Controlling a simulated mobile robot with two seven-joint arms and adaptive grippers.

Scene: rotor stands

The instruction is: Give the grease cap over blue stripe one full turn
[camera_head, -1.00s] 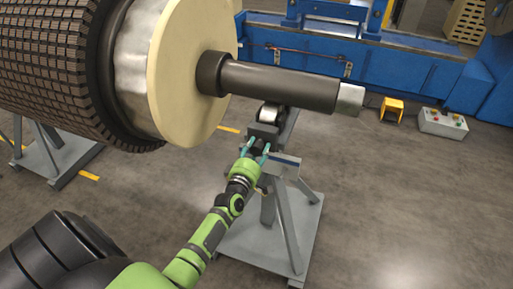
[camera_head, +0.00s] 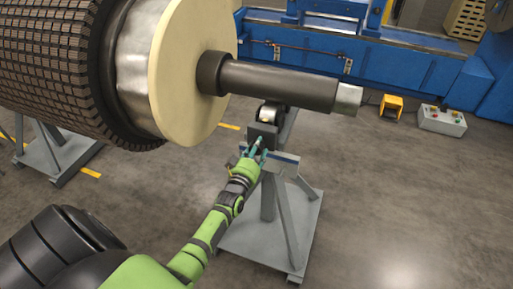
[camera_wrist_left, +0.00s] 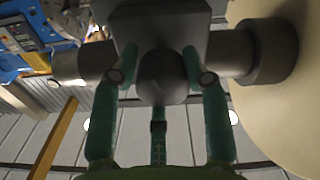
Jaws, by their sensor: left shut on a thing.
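The grease cap (camera_wrist_left: 162,78) is a dark, rounded knob on the stand's block in the left wrist view. My left gripper (camera_wrist_left: 163,77) is shut on it, with a green finger on either side. In the head view my left gripper (camera_head: 260,145) reaches the front of the stand's dark block (camera_head: 264,132) and hides the cap. A blue stripe (camera_head: 285,157) shows on the stand just right of the fingers. My right gripper is not in view.
A big rotor with a cream disc (camera_head: 190,75) and dark shaft (camera_head: 280,84) lies above the stand, its shaft over a roller (camera_head: 269,113). The grey stand base (camera_head: 265,240) is below. A blue machine (camera_head: 400,75), yellow pedal (camera_head: 391,107) and control box (camera_head: 442,122) are behind. Floor at right is clear.

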